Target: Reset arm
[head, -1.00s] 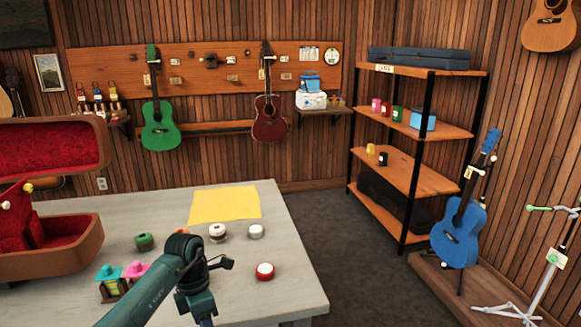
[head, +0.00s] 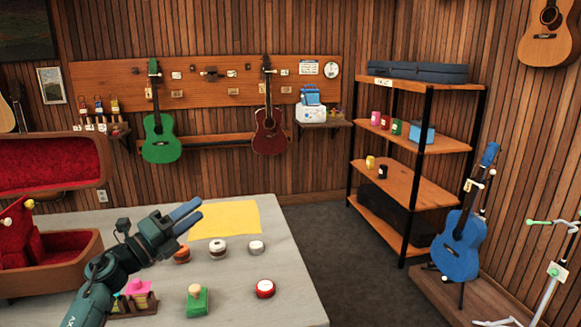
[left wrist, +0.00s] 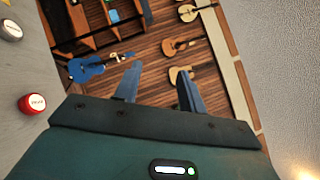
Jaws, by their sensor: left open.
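My left gripper (head: 186,213) is raised above the table (head: 262,298) in the head view. Its fingers point up and to the right, near the yellow cloth (head: 236,217). It is open and holds nothing. In the left wrist view its two fingers (left wrist: 158,84) stand apart with empty space between them. My right gripper is in neither view now.
A wooden shelf (head: 420,143) and a blue guitar (head: 458,243) stand right of the table.

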